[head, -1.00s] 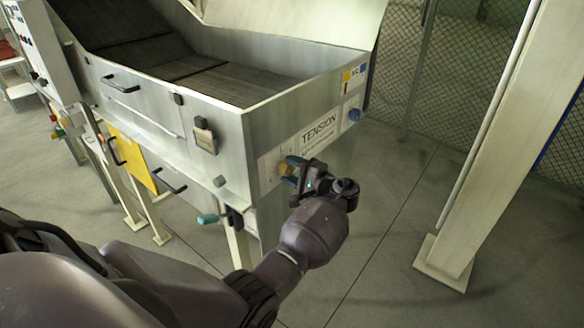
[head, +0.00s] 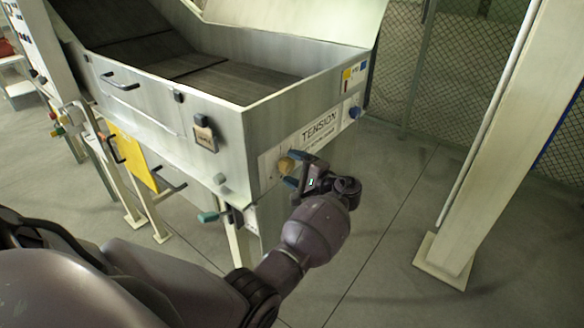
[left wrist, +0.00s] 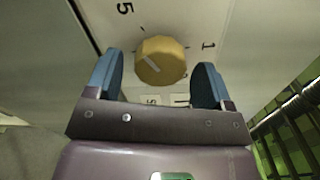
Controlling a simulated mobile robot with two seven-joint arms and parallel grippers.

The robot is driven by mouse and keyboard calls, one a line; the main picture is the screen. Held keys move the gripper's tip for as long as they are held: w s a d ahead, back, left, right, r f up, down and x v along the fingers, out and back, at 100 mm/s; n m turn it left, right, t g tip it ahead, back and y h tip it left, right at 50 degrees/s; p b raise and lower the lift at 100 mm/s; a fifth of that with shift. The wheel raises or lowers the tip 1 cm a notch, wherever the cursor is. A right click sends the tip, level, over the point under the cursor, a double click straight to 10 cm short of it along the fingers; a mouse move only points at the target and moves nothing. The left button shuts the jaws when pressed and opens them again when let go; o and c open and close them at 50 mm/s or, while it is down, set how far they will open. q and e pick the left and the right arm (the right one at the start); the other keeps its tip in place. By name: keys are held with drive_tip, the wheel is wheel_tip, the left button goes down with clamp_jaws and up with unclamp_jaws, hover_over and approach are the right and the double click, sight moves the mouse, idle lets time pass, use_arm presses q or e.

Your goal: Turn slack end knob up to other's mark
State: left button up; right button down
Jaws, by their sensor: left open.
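In the left wrist view the yellow knob (left wrist: 168,52) carries a pale pointer line, slanting to the upper left. A 5 stands left of it and a 1 right of it, both printed turned in this view. A blue knob (head: 354,113) sits at the panel's far end; its pointer is too small to read. My left gripper (head: 299,171) is open, its blue fingers just off the yellow knob. In the wrist view the left gripper (left wrist: 160,75) has one finger on each side of it.
The panel belongs to a grey metal hopper (head: 222,122). A beige post (head: 490,140) stands at the right and a mesh fence (head: 475,75) behind. A teal-ended handle (head: 208,217) juts out below the hopper. Floor between hopper and post is clear.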

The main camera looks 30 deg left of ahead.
use_arm(q)
drive_tip(key=d+b, duration=0.1)
drive_tip(key=d, duration=0.9)
drive_tip(key=shift+s+b, duration=0.35)
drive_tip(key=shift+s, duration=0.05)
drive_tip(key=shift+d, duration=0.1)
drive_tip(key=w+d+f+m+t+h, duration=0.2)
drive_tip(key=w+d+t+h, duration=0.3)
drive_tip(key=w+t+h, duration=0.45)
drive_tip(key=s+a+f+n+h, duration=0.1)
drive_tip(key=s+f, duration=0.4)
drive_tip(key=s, duration=0.7)
drive_tip(key=s+a+f+n+h, duration=0.2)
drive_tip(key=s+f, duration=0.4)
drive_tip(key=s, duration=0.7)
drive_tip(key=s+a+f+n+t+h, duration=0.1)
drive_tip(key=s+f+h, duration=0.4)
drive_tip(key=s, duration=0.8)
drive_tip(key=shift+a+f+n, duration=0.5)
drive_tip(key=shift+a+f, duration=0.25)
drive_tip(key=shift+a, duration=0.25)
